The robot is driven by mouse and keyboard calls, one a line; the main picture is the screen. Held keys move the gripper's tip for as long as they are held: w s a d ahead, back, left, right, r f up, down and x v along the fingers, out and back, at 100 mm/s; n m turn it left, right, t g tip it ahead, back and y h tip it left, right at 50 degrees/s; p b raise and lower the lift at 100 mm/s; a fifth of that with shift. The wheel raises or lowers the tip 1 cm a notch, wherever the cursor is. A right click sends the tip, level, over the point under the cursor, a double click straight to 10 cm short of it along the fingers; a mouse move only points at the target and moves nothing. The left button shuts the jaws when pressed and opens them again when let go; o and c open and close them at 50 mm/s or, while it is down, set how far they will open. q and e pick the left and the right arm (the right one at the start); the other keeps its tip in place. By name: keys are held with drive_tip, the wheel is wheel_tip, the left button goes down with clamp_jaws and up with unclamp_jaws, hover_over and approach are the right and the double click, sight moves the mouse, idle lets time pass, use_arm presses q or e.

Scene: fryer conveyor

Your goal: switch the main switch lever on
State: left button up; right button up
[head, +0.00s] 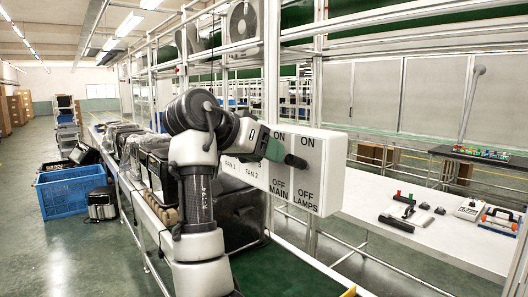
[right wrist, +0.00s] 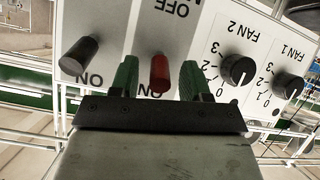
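The white switch panel (head: 330,175) stands above the conveyor in the head view, with ON printed above and OFF below for MAIN and LAMPS. My right gripper (head: 275,148) is at its front face, over the MAIN column. In the right wrist view, where the panel appears upside down, the red main lever (right wrist: 160,73) stands between the two green fingers of the right gripper (right wrist: 159,80). Gaps show on both sides, so the gripper is open around the lever. My left gripper is not in view.
The black lamps lever (right wrist: 80,54) is close beside the right gripper. Fan knobs (right wrist: 238,70) lie on its other side. A white table (head: 440,235) with tools is at right; a blue crate (head: 70,190) is on the floor at left.

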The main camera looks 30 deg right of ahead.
drive_tip(key=shift+a, duration=0.15)
drive_tip(key=shift+a+r, duration=0.15)
drive_tip(key=shift+a, duration=0.15)
drive_tip(key=b+v, duration=0.2)
drive_tip(key=v, duration=0.8)
